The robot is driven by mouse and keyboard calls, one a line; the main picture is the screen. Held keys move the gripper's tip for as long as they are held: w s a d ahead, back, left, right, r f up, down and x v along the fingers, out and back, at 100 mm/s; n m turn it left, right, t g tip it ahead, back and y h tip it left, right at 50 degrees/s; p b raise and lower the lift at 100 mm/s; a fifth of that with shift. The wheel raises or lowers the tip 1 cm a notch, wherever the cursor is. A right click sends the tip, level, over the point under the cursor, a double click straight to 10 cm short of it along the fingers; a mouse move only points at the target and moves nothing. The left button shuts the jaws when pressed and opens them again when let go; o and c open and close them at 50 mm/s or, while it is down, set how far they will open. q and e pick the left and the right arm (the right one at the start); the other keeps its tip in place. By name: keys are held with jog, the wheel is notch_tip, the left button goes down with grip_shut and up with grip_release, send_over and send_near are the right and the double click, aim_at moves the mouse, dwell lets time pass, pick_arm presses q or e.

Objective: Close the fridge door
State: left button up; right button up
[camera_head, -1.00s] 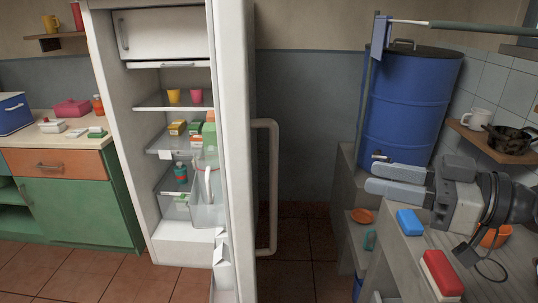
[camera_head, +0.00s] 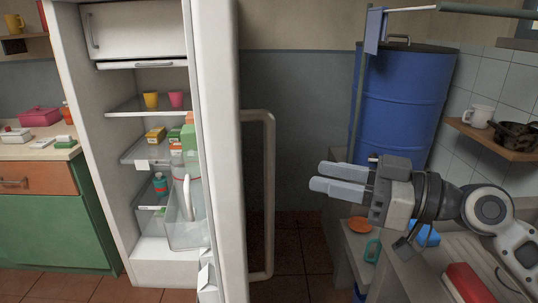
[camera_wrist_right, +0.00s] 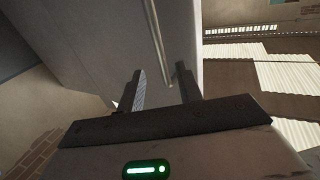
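The white fridge (camera_head: 75,110) stands left of centre with its door (camera_head: 222,130) swung wide open, seen nearly edge-on. Its shelves and contents are exposed. A long pale handle (camera_head: 268,200) stands out from the door's outer face. My right gripper (camera_head: 322,178) is right of the handle, apart from it, with fingers pointing left. Its two fingers are spread and empty, and they also show in the right wrist view (camera_wrist_right: 160,92). Beyond them there is a pale panel with a vertical bar, which looks like the door and handle. My left gripper is not in view.
A blue barrel (camera_head: 405,105) stands behind my right gripper. A counter with a blue block (camera_head: 425,234) and a red box (camera_head: 468,284) lies below my right arm. A wooden shelf (camera_head: 490,138) holds a mug. Floor between door and counter is clear.

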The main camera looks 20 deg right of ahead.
aim_at(274, 165)
jog(key=shift+p+x, duration=2.3)
jog(key=shift+x, duration=2.9)
grip_shut()
